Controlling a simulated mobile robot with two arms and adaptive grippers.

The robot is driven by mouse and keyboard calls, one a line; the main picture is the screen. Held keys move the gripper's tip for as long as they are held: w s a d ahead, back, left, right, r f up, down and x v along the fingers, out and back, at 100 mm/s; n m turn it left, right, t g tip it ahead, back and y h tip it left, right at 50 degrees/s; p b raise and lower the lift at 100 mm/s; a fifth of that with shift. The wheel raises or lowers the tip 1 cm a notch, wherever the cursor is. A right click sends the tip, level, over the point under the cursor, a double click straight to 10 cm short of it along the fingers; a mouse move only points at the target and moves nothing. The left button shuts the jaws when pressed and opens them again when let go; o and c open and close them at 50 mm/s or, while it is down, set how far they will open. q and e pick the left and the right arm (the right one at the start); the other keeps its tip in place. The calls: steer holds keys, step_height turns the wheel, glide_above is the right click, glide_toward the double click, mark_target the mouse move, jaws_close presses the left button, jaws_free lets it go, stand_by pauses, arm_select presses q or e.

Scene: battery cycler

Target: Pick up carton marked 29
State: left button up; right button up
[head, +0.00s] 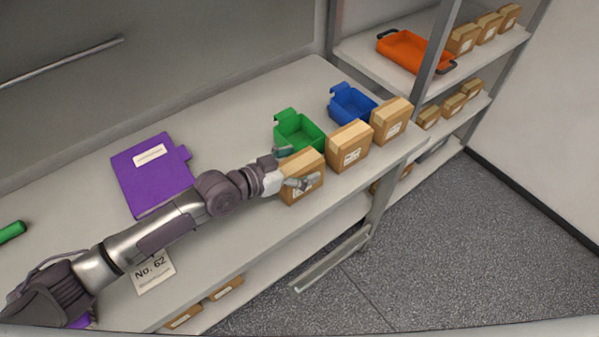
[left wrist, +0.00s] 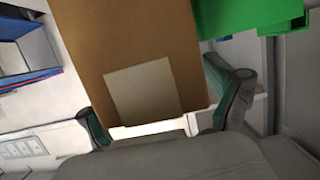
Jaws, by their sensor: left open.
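A brown carton (head: 304,163) with a pale label stands on the upper shelf, nearest my left gripper (head: 292,169). The gripper is open, with one finger on each side of this carton. In the left wrist view the carton (left wrist: 135,40) fills the space ahead, between the spread fingers of the gripper (left wrist: 165,112). Its label looks blank there. Two similar cartons, a middle one (head: 349,146) and a far one (head: 391,120), stand to the right along the shelf edge. Their label numbers are too small to read, so I cannot tell which is 29. My right gripper is out of view.
A green bin (head: 299,131) stands close behind the nearest carton, and a blue bin (head: 351,105) is farther right. A purple binder (head: 150,177) and a "No. 62" card (head: 153,272) lie on the shelf. An orange tray (head: 405,51) is on the far rack.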

arm_select(q)
steer(key=shift+s+a, duration=0.1)
steer(key=shift+c, duration=0.4)
steer(key=c, duration=1.3)
